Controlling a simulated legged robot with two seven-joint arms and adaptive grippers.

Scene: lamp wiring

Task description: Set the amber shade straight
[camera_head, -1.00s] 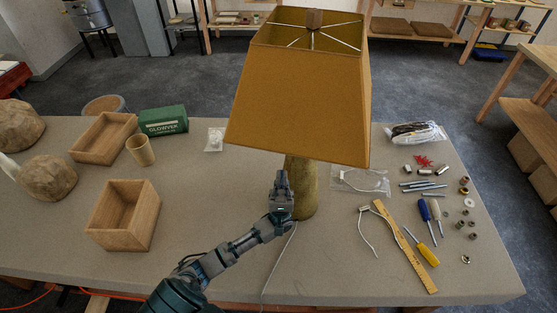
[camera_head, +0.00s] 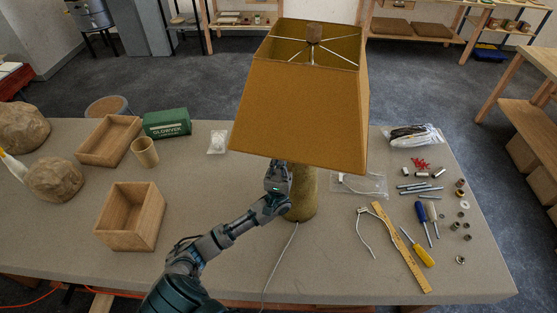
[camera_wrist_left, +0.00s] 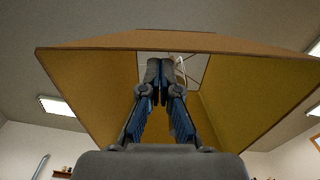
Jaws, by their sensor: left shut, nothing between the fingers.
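The amber shade (camera_head: 300,110) is a four-sided tapering shade on a mottled lamp base (camera_head: 303,190). In the head view its lower front edge slopes down to the right, so it looks skewed or tilted; I cannot tell exactly how much. Wire spokes and a wooden cap (camera_head: 315,32) show at its top. My left gripper (camera_head: 277,168) points up beside the base, its tips hidden behind the shade's lower edge. In the left wrist view the shut, empty gripper (camera_wrist_left: 161,68) reaches up toward the shade's open underside (camera_wrist_left: 225,95). Contact with the shade cannot be told. My right gripper is out of view.
Wooden boxes (camera_head: 131,216), a cup (camera_head: 145,152) and a green carton (camera_head: 167,123) stand at the left. Screwdrivers (camera_head: 418,247), a ruler (camera_head: 402,247) and small parts lie at the right. A white cord (camera_head: 279,262) runs to the front edge.

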